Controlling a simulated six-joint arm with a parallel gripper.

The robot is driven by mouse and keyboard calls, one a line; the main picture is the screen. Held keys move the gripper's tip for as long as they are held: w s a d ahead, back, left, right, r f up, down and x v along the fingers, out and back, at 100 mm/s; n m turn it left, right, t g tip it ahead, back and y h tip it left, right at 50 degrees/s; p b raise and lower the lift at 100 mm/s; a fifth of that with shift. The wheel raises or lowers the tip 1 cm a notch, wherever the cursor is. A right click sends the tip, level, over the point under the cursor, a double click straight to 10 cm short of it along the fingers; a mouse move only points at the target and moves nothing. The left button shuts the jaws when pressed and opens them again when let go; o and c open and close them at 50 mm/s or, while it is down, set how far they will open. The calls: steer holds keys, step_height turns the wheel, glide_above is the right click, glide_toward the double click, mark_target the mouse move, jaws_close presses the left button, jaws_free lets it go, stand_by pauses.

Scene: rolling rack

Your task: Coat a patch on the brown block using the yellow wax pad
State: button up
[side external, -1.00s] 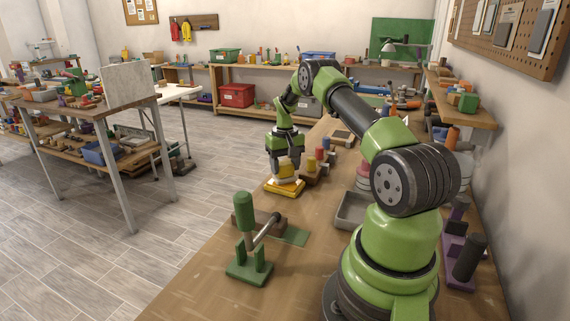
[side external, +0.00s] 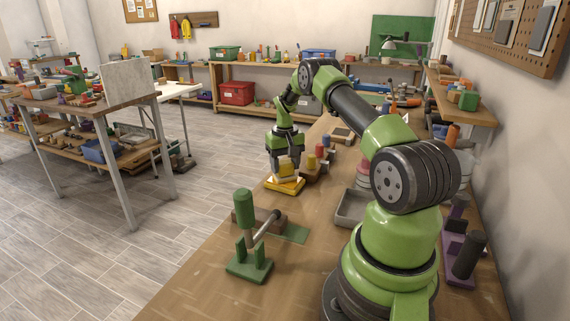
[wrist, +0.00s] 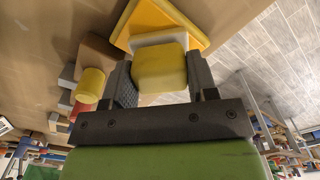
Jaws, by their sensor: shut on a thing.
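The yellow wax pad (wrist: 160,65) is a rounded yellow block with a pale layer at its far end. My gripper (wrist: 162,78) is shut on it, one finger on each side. In the side view my gripper (side external: 285,165) points down with the pad low between its fingers. The pad is at a flat yellow holder (side external: 285,186) on the bench, which also shows in the wrist view (wrist: 190,18); I cannot tell if they touch. The brown block (side external: 268,216) lies nearer the camera, partly hidden behind a green-handled tool.
The green tool (side external: 249,262) stands upright with a rod across it, beside a green mat (side external: 294,235). A wooden rack with coloured pegs (side external: 313,172) stands close right of my gripper. A grey tray (side external: 350,207) lies right of the mat.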

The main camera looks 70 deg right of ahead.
mark_target(285, 162)
steer(key=shift+f, duration=0.1)
steer(key=shift+r, duration=3.6)
steer(key=w+a+r+n, duration=0.2)
steer(key=w+a+r, duration=0.1)
steer(key=a, duration=0.6)
steer(key=w+a+r+n, duration=0.2)
steer(key=a+r+n, duration=0.1)
steer(key=a, duration=0.5)
steer(key=s+a+r+n, duration=0.2)
steer(key=a, duration=0.5)
steer(key=s+a+r+n, duration=0.1)
steer(key=s+a+n, duration=0.1)
steer(key=a, duration=0.5)
steer(key=shift+a+r, duration=0.25)
steer(key=shift+r, duration=0.15)
